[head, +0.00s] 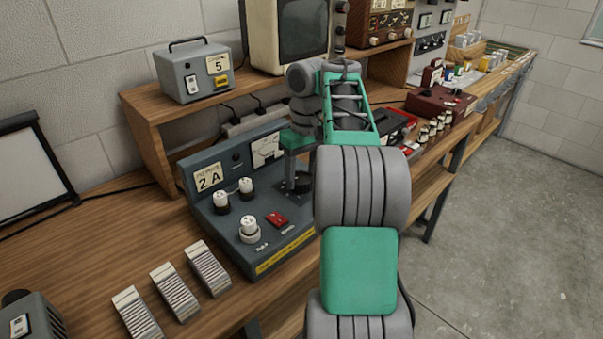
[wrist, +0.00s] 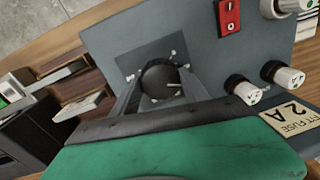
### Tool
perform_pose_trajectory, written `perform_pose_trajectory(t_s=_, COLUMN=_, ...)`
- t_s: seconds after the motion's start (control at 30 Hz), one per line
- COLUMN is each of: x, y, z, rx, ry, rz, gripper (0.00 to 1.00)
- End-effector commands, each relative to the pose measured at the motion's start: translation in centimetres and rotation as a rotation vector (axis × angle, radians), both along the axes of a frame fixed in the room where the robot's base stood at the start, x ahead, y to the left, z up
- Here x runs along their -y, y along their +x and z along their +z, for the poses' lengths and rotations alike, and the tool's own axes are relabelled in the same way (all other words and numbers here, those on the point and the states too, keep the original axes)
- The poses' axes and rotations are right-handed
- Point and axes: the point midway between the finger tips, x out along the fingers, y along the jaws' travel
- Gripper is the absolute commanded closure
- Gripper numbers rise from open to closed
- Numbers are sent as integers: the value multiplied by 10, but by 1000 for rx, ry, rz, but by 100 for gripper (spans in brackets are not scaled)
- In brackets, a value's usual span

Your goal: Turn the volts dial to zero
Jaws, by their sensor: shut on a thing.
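The grey-blue instrument panel (head: 235,225) stands on the wooden bench, with a "2 A" label, white-topped posts and a meter. Its black dial (wrist: 160,80) shows in the wrist view, with a pale pointer line and small pale marks around it. In the head view the dial (head: 300,184) is partly hidden by my gripper. My gripper (wrist: 162,88) is at the panel with a finger on each side of the dial, shut on it. The dial's lettering is too small to read, so I cannot tell which value the pointer line meets.
A red switch (head: 277,220) and white-topped posts (head: 249,228) sit left of the dial. Several ribbed metal blocks (head: 170,290) lie in front of the panel. A shelf (head: 150,115) bears a grey box (head: 193,72). More equipment stands to the right.

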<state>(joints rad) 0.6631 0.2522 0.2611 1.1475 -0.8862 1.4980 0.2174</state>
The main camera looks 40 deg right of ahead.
Motion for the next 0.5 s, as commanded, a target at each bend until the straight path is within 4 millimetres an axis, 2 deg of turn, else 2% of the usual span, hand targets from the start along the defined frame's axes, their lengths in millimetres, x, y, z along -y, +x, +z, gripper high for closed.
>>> perform_pose_trajectory(t_s=0.5, x=0, y=1, z=-1, rx=-1, ry=1, rz=489, gripper=88)
